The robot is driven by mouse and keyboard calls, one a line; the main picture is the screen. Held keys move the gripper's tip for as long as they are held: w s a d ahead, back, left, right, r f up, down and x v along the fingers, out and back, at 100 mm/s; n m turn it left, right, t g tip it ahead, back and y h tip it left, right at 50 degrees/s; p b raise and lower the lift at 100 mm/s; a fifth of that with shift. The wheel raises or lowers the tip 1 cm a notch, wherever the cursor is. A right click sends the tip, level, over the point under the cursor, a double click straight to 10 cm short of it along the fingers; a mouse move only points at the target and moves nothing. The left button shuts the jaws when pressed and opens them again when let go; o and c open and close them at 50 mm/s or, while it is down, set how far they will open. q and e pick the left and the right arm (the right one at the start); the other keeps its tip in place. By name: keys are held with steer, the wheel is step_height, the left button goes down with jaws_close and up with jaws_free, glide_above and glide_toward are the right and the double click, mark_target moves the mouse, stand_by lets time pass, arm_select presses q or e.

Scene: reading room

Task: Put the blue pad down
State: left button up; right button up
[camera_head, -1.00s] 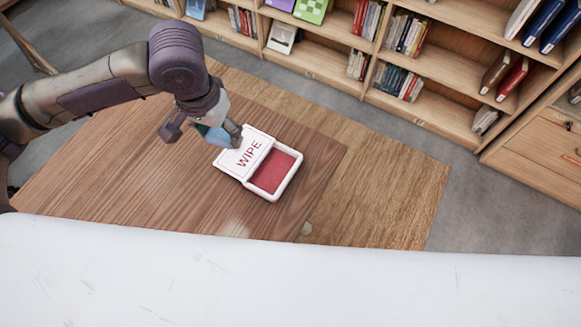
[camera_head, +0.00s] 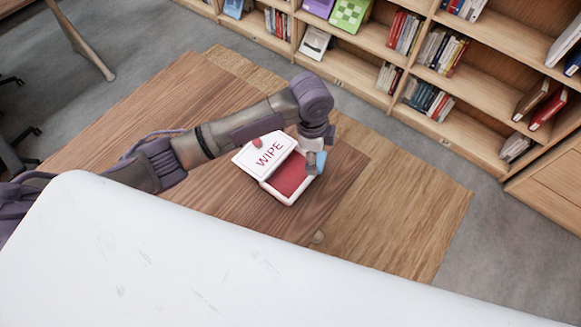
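My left gripper (camera_head: 317,153) is over the right end of a white box (camera_head: 271,192) on the wooden table. It is shut on the light blue pad (camera_head: 321,161), which shows beside a dark finger; the other finger is mostly hidden. The pad is at the box's far right rim; I cannot tell whether it touches the rim. The box has a white panel (camera_head: 257,160) marked "WIPE" on its left and an open red-lined compartment (camera_head: 287,177) on its right. My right gripper is not in view.
The wooden table (camera_head: 345,180) has bare room around the box. A bookshelf (camera_head: 475,95) with books stands beyond it. A large white surface (camera_head: 200,260) fills the foreground.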

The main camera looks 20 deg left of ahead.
arm_select(q)
steer(key=p, duration=0.1)
glide_above(292, 176)
step_height(292, 176, down, 3)
steer(key=shift+w+d+r, duration=0.1)
steer(key=shift+w+d, duration=0.05)
steer(key=shift+a+f, duration=0.4)
steer(key=shift+f, duration=0.1)
step_height(292, 176, down, 3)
steer(key=shift+f+p, duration=0.15)
steer(key=shift+p, duration=0.2)
steer(key=shift+f, duration=0.3)
steer(key=shift+f, duration=0.1)
steer(key=o, duration=1.1)
